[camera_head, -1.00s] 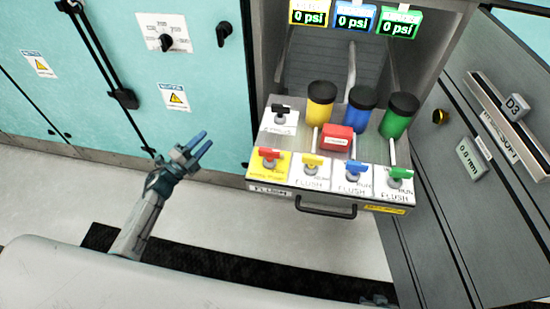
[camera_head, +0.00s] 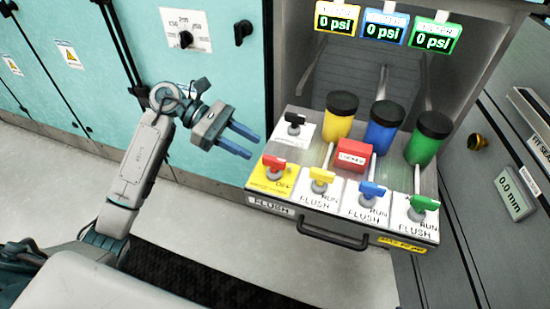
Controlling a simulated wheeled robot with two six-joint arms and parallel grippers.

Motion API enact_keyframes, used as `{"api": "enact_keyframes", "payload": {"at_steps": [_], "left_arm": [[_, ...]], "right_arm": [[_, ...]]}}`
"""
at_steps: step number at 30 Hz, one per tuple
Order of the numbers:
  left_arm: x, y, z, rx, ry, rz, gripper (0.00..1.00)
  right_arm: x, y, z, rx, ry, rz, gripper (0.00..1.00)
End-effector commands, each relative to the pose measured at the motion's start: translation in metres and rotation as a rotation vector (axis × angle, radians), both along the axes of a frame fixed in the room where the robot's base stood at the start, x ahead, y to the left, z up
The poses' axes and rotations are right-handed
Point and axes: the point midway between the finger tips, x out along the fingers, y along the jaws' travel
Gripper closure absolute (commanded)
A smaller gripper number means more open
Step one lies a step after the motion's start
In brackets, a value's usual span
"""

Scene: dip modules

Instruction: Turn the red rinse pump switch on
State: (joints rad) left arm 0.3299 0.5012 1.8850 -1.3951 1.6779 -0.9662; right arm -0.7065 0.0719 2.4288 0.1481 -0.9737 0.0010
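The red rinse pump switch (camera_head: 274,163) is a red lever on a yellow plate at the front left corner of the flush drawer (camera_head: 290,212). The plate reads OFF beside the lever. My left gripper (camera_head: 245,143) is open and empty, with two blue fingers pointing right toward the drawer. It is left of and slightly above the red switch in the picture, apart from it. My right gripper does not show.
Yellow (camera_head: 321,176), blue (camera_head: 371,190) and green (camera_head: 422,204) levers sit right of the red one. A black lever (camera_head: 294,120) and a red block (camera_head: 351,155) are behind. Yellow, blue and green bottles (camera_head: 429,139) stand at the back. A handle (camera_head: 332,237) juts from the drawer front.

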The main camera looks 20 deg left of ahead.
Motion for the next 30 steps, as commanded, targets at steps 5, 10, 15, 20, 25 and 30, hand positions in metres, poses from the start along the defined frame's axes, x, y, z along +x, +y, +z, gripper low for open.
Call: {"api": "enact_keyframes", "payload": {"at_steps": [5,10,15,20,25,30], "left_arm": [[-0.001,-0.03,-0.011,-0.007,0.002,-0.001,0.64],[-0.002,-0.053,-0.021,-0.006,0.002,0.0,0.64],[-0.002,-0.066,-0.027,-0.004,0.002,0.001,0.64],[-0.002,-0.07,-0.029,-0.004,0.002,0.001,0.64],[-0.002,-0.07,-0.029,-0.003,0.002,0.001,0.64],[-0.002,-0.07,-0.029,-0.003,0.002,0.002,0.83]], "right_arm": [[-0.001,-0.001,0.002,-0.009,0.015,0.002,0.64],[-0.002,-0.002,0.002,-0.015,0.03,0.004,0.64],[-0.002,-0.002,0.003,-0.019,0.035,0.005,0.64],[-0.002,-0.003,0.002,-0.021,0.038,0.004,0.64],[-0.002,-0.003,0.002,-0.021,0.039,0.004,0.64],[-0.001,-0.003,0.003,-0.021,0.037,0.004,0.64]]}}
